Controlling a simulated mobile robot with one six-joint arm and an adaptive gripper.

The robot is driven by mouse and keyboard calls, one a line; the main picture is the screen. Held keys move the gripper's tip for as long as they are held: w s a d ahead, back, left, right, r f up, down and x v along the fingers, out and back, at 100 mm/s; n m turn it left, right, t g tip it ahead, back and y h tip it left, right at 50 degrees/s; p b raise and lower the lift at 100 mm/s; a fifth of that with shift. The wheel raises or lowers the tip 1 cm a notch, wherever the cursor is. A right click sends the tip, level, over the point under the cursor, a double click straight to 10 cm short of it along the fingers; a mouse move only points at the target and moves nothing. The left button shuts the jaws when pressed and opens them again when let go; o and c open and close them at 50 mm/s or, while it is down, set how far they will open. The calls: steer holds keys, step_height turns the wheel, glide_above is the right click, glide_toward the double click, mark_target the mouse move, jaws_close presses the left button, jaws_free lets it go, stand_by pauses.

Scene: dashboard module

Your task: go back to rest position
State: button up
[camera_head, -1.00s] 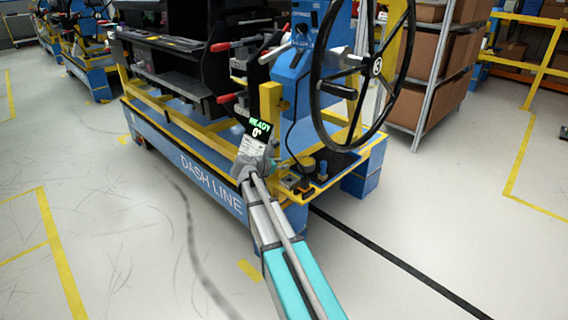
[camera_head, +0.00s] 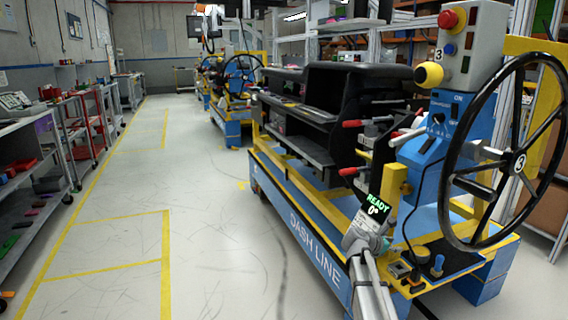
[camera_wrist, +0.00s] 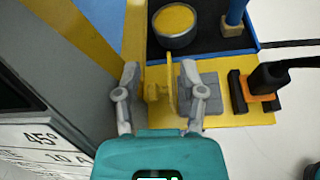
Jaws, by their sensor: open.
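My gripper (camera_wrist: 160,78) is open in the wrist view, its two grey fingers spread apart above the dash station. A small yellow part (camera_wrist: 156,92) shows between the fingers, and I see no contact with it. My forearm runs down to the bottom edge.
Close by are a yellow post (camera_head: 392,185), a black steering wheel (camera_head: 516,165), and a tray with a blue knob (camera_head: 438,264) and a round yellow-topped piece (camera_wrist: 175,22). A grey panel (camera_wrist: 50,75) stands left of my fingers. The floor aisle (camera_head: 200,200) on the left is clear.

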steer(key=shift+w+r+p, duration=0.1)
steer(key=shift+r+p, duration=3.2)
steer(key=shift+r, duration=0.45)
steer(key=shift+r+p, duration=0.5)
steer(key=shift+p, duration=0.05)
steer(key=shift+f, duration=0.1)
